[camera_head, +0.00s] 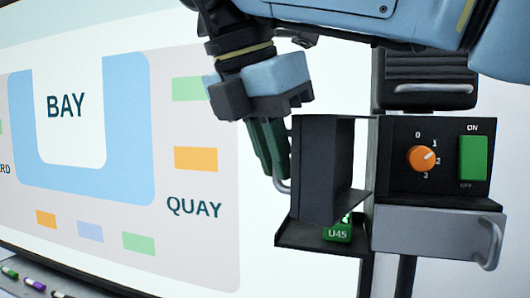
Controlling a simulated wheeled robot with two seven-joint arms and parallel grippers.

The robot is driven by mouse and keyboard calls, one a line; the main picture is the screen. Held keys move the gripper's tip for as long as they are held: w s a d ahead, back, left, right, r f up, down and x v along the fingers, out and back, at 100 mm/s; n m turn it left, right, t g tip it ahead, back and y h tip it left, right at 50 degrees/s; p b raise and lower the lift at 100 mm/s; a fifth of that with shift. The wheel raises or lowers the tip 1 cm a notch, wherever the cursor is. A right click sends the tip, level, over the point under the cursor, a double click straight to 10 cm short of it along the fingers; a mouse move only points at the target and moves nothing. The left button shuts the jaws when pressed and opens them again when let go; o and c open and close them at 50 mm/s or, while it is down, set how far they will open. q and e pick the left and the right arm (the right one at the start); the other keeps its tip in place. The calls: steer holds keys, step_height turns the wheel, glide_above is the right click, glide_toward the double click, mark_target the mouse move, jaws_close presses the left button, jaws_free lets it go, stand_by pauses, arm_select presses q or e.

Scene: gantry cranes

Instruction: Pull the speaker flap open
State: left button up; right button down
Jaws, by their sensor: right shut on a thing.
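The speaker flap (312,165) is a dark panel on a black box at the right of the middle. It stands swung out at an angle, so part of the box's inside shows. A thin metal handle (283,187) sticks out at its left. My right gripper (275,160) reaches down from the top with dark green fingers shut on this handle; the exact grip is partly hidden. A green item marked U45 (338,233) shows at the bottom of the box, behind the flap's lower edge. My left gripper is not in view.
Right of the box is a black panel with an orange knob (421,158) and a green ON/OFF switch (473,158). Below is a grey drawer (425,232) with a handle. A whiteboard (120,232) with a bay map fills the left; pens lie along its bottom ledge.

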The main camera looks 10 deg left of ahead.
steer(key=shift+w+d+r, duration=0.1)
steer(key=shift+w+d, duration=0.05)
steer(key=shift+d, duration=0.1)
steer(key=c, duration=1.8)
jaws_free()
steer(key=shift+r+p, duration=0.45)
steer(key=shift+r, duration=0.05)
steer(key=shift+s+a+p+v, duration=0.15)
steer(key=shift+p+v, duration=0.6)
steer(key=shift+v, duration=0.9)
steer(key=shift+s+a+p+v, duration=0.1)
steer(key=shift+p+v, duration=0.65)
steer(key=shift+v, duration=0.9)
steer(key=shift+s+f, duration=0.1)
steer(key=shift+f, duration=0.1)
